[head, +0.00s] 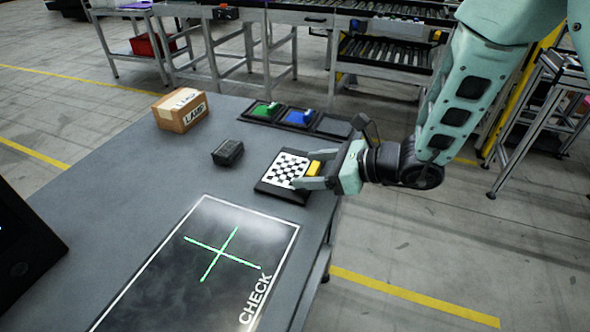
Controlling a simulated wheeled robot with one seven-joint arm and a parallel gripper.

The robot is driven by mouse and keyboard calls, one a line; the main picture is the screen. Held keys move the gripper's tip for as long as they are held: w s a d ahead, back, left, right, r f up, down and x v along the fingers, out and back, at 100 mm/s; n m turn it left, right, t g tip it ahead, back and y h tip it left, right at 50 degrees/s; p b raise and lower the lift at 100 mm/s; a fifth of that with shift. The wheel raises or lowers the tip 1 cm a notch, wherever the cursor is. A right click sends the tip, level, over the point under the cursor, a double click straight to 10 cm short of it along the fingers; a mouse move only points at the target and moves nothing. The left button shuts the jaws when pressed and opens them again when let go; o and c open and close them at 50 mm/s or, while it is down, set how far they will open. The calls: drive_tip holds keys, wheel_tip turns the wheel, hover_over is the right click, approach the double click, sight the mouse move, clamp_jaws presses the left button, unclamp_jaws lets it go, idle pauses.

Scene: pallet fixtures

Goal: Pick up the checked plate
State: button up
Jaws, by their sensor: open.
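The checked plate (285,168) has a black and white checkerboard top and a yellow grip block (314,168) at its right side. It lies on a dark square base on the grey table, near the table's right edge. My gripper (316,172) reaches in from the right, just over the plate's right side. Its jaws are open, with the yellow block between or close to the fingers. Whether a finger touches the block cannot be told. The near finger hides part of the plate's lower right side.
A green-marked plate (265,110) and a blue-marked one (299,116) sit behind, beside an empty dark pad (334,127). A cardboard box (181,111) and small black block (228,152) stand left. A framed CHECK area (190,285) with a green cross lies clear in front.

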drive_tip(key=c, duration=1.4)
drive_tip(key=shift+o, duration=0.2)
drive_tip(key=shift+r, duration=0.1)
